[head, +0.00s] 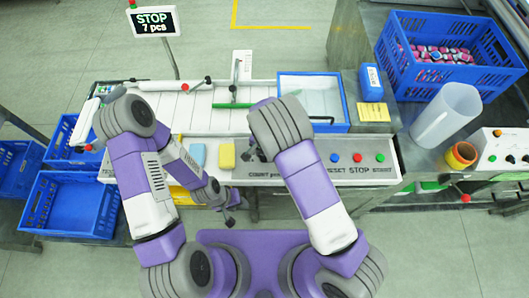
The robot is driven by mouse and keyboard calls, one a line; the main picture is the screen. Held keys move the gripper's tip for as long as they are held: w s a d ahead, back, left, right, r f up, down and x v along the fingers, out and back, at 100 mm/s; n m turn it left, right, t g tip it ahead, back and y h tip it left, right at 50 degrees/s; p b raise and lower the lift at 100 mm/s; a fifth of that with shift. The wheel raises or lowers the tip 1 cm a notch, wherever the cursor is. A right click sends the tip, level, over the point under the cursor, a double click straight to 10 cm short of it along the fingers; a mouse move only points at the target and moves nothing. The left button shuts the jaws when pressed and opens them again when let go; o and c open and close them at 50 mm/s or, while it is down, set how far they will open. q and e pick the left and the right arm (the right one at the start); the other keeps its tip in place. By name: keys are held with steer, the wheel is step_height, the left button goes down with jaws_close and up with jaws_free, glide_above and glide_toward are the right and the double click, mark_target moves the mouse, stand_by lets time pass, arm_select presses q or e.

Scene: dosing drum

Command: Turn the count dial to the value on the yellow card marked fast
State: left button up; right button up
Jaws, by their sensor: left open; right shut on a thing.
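The control panel (300,172) runs along the front of the machine. Its count dial is almost hidden by my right gripper (254,154), which is shut on it just above the "COUNT pcs" label. My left gripper (236,206) is open and empty, low in front of the panel edge. A yellow card (374,112) with small print lies on the right bench; another yellow card (227,156) is on the panel left of the dial. I cannot read either, so I cannot tell which is marked fast. The display (153,22) reads "STOP 7 pcs". The dial's pointer is hidden.
Blue, red and green buttons (357,158) sit on the panel right of my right arm. A blue card (197,154) is left of the yellow one. A blue crate of small packs (390,62) and a clear cylinder (446,115) stand right. Empty blue crates (68,231) are left.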

mark_target(264, 156)
steer(key=shift+r+m, duration=0.1)
steer(key=shift+m, duration=0.6)
steer(key=o, duration=1)
steer(key=shift+o, duration=0.2)
step_height(264, 156, up, 8)
steer(key=shift+f+p, duration=0.25)
steer(key=shift+p, duration=0.15)
